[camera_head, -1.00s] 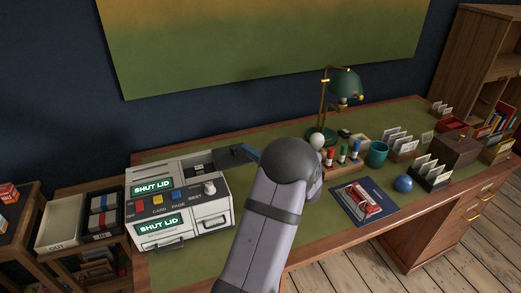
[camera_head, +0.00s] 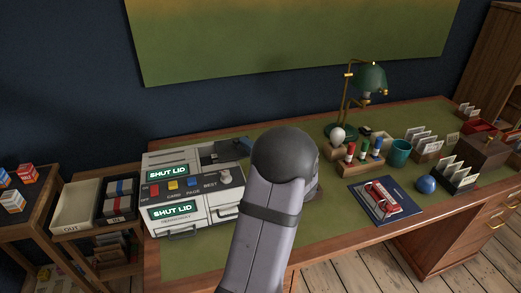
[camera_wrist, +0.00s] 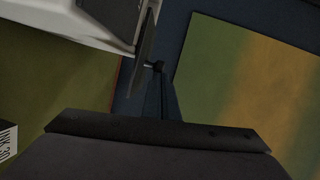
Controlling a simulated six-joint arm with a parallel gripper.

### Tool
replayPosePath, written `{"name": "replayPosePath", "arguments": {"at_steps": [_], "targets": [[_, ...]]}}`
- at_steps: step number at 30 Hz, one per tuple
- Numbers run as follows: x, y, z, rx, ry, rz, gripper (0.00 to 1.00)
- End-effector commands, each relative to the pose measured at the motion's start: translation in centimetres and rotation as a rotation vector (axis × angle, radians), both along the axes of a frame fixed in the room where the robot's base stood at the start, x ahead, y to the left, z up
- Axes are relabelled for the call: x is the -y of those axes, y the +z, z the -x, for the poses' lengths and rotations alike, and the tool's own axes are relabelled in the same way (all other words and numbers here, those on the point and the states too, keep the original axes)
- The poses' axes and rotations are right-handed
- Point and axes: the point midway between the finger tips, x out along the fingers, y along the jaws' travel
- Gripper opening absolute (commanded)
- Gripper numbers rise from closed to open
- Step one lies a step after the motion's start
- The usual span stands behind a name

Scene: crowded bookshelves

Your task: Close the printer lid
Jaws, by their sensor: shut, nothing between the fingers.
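The white printer (camera_head: 192,218) stands on the left part of the desk. Its two green labels read "SHUT LID", with colored buttons and a knob between them. A dark, flat, tilted piece (camera_head: 228,150) shows at its back right; it seems to be the raised lid, but I cannot tell for sure. In the wrist view, the printer's white body (camera_wrist: 75,22) is at the top left, with a thin dark panel edge (camera_wrist: 145,40) beside it. My gripper (camera_wrist: 157,66) is shut and empty, its tip close to that edge; contact is unclear. My arm hides it in the head view.
The OUT tray (camera_head: 76,205) stands left of the printer. Green desk surface (camera_head: 190,262) is clear in front.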

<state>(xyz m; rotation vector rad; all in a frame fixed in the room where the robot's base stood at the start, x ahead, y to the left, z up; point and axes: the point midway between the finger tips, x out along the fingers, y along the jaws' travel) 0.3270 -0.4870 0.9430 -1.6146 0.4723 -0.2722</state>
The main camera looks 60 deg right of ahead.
Motion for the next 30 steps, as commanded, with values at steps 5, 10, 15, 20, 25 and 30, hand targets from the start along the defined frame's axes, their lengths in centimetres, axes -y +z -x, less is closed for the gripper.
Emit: {"name": "replayPosePath", "arguments": {"at_steps": [5,10,15,20,25,30], "targets": [[-1.6,-0.3,-1.6,0.001,0.001,0.003,0.0],[-2.0,0.0,-1.9,0.001,-0.001,0.0,0.0],[-2.0,0.0,-1.8,0.001,-0.001,-0.001,0.0],[-1.9,0.0,-1.7,0.001,-0.002,0.0,0.0],[-1.5,0.1,-0.8,0.001,-0.004,0.001,0.0],[-0.8,0.3,1.4,0.0,-0.007,0.003,0.0]]}}
